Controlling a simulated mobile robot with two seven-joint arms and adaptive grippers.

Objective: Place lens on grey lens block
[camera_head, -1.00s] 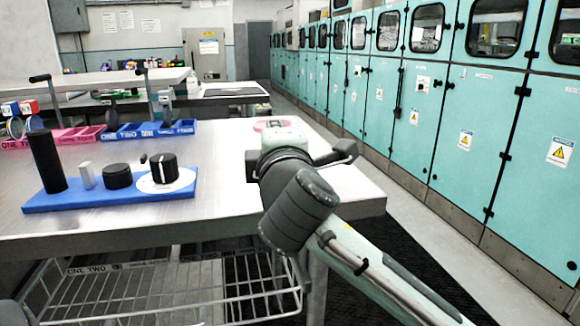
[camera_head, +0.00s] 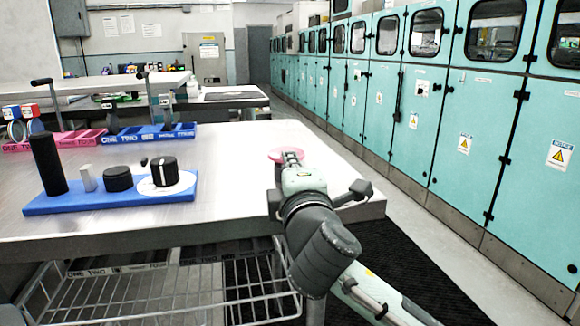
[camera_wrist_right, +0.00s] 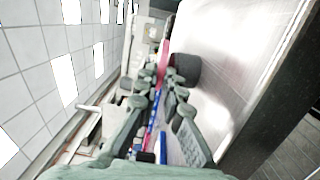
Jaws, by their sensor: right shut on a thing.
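My right gripper (camera_head: 291,158) is over the right part of the metal table. It is shut on a pinkish round disc, seen nearly flat, which I take to be the lens (camera_head: 283,153). In the right wrist view the fingers (camera_wrist_right: 160,80) also show, with a dark rounded thing (camera_wrist_right: 187,70) beside their tips; I cannot tell what it is. A small light grey block (camera_head: 87,178) stands on a blue tray (camera_head: 100,203) at the left, apart from my gripper. I cannot tell if it is the grey lens block. My left gripper is not in view.
The blue tray also bears a tall black cylinder (camera_head: 48,163), a short black cylinder (camera_head: 118,178) and a black knob on a white disc (camera_head: 164,172). Pink bins (camera_head: 80,138) and blue bins (camera_head: 155,132) stand behind. The table (camera_head: 235,170) between tray and gripper is clear.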

